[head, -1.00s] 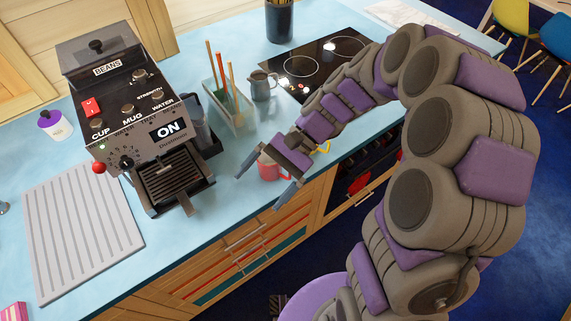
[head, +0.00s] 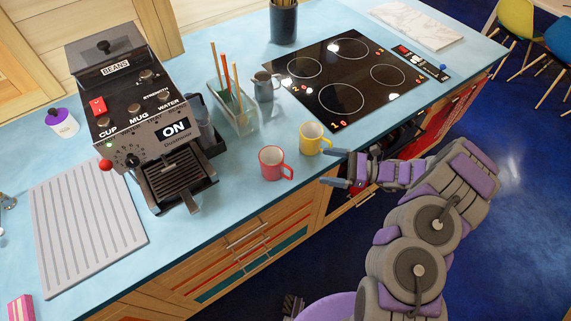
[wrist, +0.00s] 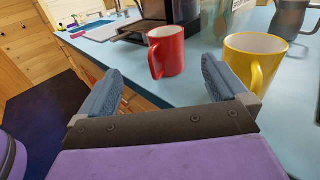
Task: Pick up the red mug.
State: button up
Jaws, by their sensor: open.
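The red mug (head: 272,164) stands upright on the blue counter near its front edge, with its handle to the right in the head view. In the wrist view the red mug (wrist: 168,52) is ahead of the jaws, its handle on the left side. My gripper (head: 338,168) is open and empty, to the right of the red mug and apart from it, by the counter's front edge. In the wrist view the two fingers of my gripper (wrist: 165,85) are spread wide, with nothing between them.
A yellow mug (head: 311,140) stands just right of the red mug, close to my gripper. A coffee machine (head: 150,130) is to the left. Behind stand a glass holder with sticks (head: 232,108), a grey pitcher (head: 264,86) and a black cooktop (head: 345,78).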

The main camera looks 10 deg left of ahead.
jog(key=d+f, duration=0.1)
jog(key=d, duration=0.1)
jog(key=b, duration=0.2)
send_near(279, 159)
jog(key=shift+m+t, duration=0.3)
jog(key=shift+m, duration=0.1)
jog(key=s+a+r, duration=0.1)
jog(key=a+r, duration=0.1)
jog(key=s+a+r, duration=0.1)
jog(key=s+r, duration=0.1)
jog(key=shift+s+a+r, duration=0.15)
jog(key=shift+a, duration=3)
jog(key=shift+d, duration=0.35)
jog(key=c, duration=0.4)
jog(key=shift+a, duration=0.2)
jog(key=c, duration=0.7)
